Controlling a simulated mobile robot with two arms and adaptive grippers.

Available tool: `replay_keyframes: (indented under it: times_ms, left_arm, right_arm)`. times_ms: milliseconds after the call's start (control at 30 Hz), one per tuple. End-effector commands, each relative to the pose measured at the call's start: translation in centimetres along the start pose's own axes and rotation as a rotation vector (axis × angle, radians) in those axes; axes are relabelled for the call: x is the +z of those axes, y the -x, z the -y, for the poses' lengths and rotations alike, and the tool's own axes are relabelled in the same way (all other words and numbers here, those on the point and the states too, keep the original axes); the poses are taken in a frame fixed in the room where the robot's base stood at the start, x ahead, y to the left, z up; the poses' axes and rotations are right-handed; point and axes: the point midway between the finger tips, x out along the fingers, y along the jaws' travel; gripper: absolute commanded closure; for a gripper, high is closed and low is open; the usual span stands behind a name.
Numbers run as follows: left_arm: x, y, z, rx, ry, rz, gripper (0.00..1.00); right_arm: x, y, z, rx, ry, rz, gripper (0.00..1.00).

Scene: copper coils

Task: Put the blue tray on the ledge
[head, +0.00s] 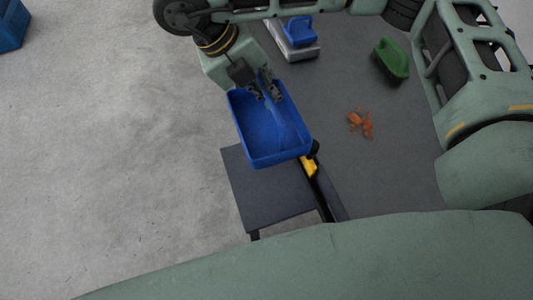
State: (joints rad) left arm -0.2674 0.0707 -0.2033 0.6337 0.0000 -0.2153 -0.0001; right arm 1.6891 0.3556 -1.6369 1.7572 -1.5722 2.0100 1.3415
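The blue tray (268,124) is an empty open box, seen from above with its inside showing. The ledge (275,198) is a dark grey flat shelf beside the table, below the tray in the picture. The tray's lower end overlaps the ledge's upper part in this view. I cannot tell whether the tray touches it. My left gripper is not in view.
The dark grey table (350,180) holds orange-copper scraps (362,123), a green brush (393,60) and a grey tool with a blue handle (299,32). A yellow-and-black piece (309,167) is at the table edge by the tray. A blue bin (10,25) stands on the open floor.

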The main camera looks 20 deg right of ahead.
Motion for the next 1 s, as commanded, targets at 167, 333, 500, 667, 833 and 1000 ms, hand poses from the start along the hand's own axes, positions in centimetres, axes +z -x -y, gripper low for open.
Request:
replay_keyframes:
  times_ms: [167, 333, 500, 667, 833, 1000]
  left_arm:
    - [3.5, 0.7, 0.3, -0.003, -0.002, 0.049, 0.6]
    - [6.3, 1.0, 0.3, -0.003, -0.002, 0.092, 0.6]
    - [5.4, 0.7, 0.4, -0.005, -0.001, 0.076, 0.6]
    - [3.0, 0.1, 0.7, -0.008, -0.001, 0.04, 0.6]
    - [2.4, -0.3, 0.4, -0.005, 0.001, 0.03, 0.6]
    - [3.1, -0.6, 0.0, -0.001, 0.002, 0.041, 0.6]
  right_arm:
    - [-0.2, -4.4, -2.4, 0.002, 0.003, -0.007, 1.0]
    - [-0.2, -8.5, -4.6, 0.003, 0.002, -0.008, 1.0]
    - [-0.2, -12.7, -6.9, 0.003, 0.0, -0.008, 1.0]
    - [-0.1, -15.8, -8.6, 0.003, 0.001, -0.004, 1.0]
    - [0.1, -17.3, -9.4, 0.003, 0.0, 0.0, 1.0]
    - [0.0, -19.1, -10.3, 0.001, 0.0, -0.003, 1.0]
